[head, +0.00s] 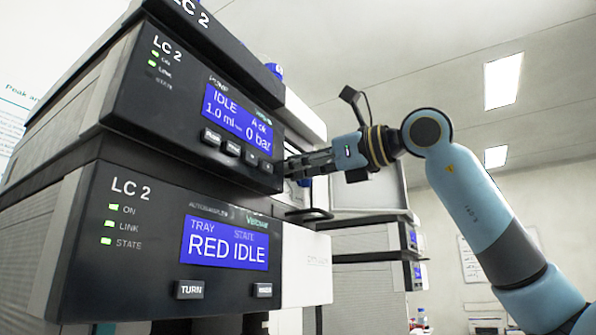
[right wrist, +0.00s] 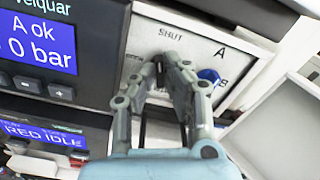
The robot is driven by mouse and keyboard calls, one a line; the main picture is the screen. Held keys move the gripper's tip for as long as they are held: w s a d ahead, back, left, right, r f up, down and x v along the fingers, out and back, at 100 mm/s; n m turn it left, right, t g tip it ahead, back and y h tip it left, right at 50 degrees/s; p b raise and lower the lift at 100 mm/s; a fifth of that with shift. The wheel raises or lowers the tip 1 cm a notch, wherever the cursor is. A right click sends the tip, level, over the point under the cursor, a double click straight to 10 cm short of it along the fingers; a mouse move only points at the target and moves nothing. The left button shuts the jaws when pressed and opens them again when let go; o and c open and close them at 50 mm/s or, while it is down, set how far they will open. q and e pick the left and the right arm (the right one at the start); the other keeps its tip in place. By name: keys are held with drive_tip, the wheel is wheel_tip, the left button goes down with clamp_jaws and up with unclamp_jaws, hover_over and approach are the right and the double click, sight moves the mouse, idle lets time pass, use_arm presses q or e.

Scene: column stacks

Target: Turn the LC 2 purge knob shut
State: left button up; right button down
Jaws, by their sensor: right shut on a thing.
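The LC 2 stack fills the left of the head view, with its pump module (head: 130,110) above the autosampler module (head: 95,265). My right gripper (head: 288,167) reaches the pump's right side from the right. In the right wrist view its fingertips (right wrist: 165,62) are closed together on the dark purge knob (right wrist: 158,66), which they mostly hide. The knob sits on a pale panel (right wrist: 190,45) under the printed word SHUT. Its pointing direction cannot be made out. My left gripper is not in view.
A blue fitting (right wrist: 208,75) stands on the panel just right of the fingers, close to the letter B. The pump screen (head: 238,122) reads IDLE and 0 bar. Another instrument stack (head: 370,245) stands behind. The space at upper right is open.

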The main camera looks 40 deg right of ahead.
drive_tip(key=shift+f+m+b, duration=0.15)
drive_tip(key=shift+m+b, duration=0.3)
drive_tip(key=shift+m, duration=1.45)
drive_tip(key=c, duration=1.4)
unclamp_jaws()
